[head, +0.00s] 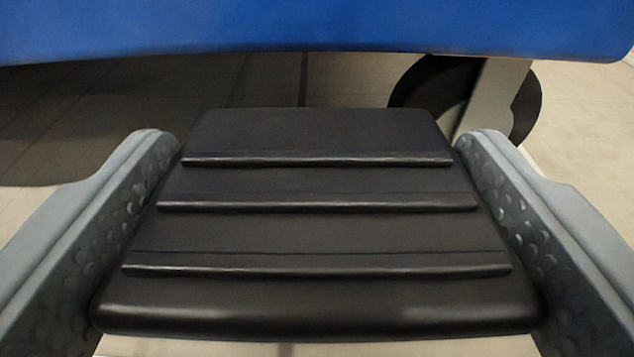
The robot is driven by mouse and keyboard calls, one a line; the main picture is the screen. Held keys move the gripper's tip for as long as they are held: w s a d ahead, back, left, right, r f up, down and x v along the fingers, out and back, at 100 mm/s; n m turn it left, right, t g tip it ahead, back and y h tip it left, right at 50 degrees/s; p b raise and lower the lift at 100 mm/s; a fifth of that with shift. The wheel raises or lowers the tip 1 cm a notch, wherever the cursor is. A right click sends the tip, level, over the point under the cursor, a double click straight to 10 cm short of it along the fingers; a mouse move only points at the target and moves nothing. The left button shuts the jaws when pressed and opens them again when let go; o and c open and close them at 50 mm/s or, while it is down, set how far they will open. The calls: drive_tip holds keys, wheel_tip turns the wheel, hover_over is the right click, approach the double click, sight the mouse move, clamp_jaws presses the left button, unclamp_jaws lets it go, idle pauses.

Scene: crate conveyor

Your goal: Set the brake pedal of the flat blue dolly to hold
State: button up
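The brake pedal (316,230) is a wide black plate with three raised ribs, in the middle of the head view. It sits below the edge of the flat blue dolly (320,25), which spans the top of the view. My gripper (318,140) has its two grey, dimpled fingers far apart, one along each side of the pedal. The pedal fills the space between them, and no clear gap shows at either side. The pedal's underside and mount are hidden, so its setting cannot be read.
A dark caster wheel (415,88) with a pale grey bracket (494,98) stands under the dolly at the right. The beige floor (590,120) is clear at the right. Dark shadow (75,120) covers the floor at the left, under the dolly.

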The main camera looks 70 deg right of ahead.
drive_tip(key=o, duration=0.4)
drive_tip(key=v, duration=1.7)
drive_tip(key=shift+a, duration=0.15)
drive_tip(key=shift+s, duration=0.1)
drive_tip(key=shift+r, duration=0.1)
